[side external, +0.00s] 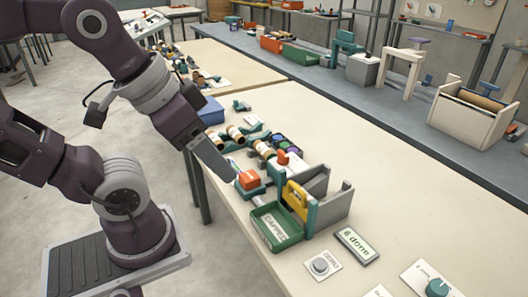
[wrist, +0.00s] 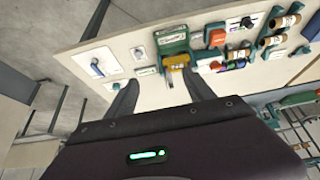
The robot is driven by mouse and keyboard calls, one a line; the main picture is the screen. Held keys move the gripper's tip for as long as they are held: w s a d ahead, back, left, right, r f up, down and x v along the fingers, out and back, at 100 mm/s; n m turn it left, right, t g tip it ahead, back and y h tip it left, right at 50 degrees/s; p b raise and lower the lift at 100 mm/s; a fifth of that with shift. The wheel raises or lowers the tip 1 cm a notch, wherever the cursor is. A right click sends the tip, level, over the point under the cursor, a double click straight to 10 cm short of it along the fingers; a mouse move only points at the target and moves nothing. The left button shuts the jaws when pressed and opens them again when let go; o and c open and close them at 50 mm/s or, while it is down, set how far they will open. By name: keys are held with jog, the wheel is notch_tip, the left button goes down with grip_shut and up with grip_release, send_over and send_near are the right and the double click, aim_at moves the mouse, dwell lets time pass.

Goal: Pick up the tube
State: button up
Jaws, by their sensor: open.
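Several tan tubes with dark ends lie on the bench; which one the task means, I cannot tell. One tube (side external: 236,133) rests on a green holder in the side view, with another tube (side external: 263,149) closer to the front. In the wrist view a tube (wrist: 285,20) lies at the upper right, with another tube (wrist: 270,42) below it. My gripper (side external: 228,175) hangs over the bench's left edge, close to the orange block. In the wrist view my gripper (wrist: 160,78) has its two fingers wide apart with nothing between them. It is apart from the tubes.
A green tray (side external: 276,232) and a grey fixture with a yellow part (side external: 296,196) stand in front of the tubes. An orange block (side external: 249,180) sits beside them.

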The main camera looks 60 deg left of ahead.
jog(key=w+a+r+n+g, duration=0.1)
jog(key=w+a+r+n, duration=0.15)
jog(key=w, duration=0.25)
jog(key=w+a+r+n, duration=0.1)
jog(key=w+n, duration=0.2)
jog(key=w, duration=0.3)
jog(key=n+g, duration=0.5)
jog(key=n, duration=0.8)
send_over(264, 146)
jog(key=shift+m, duration=0.25)
jog(key=f, duration=2.5)
jog(key=shift+w+d+f, duration=0.15)
jog(key=shift+d+f, duration=0.1)
jog(key=f, duration=0.7)
jog(key=shift+s+a, duration=0.15)
jog(key=shift+s, duration=0.1)
grip_shut()
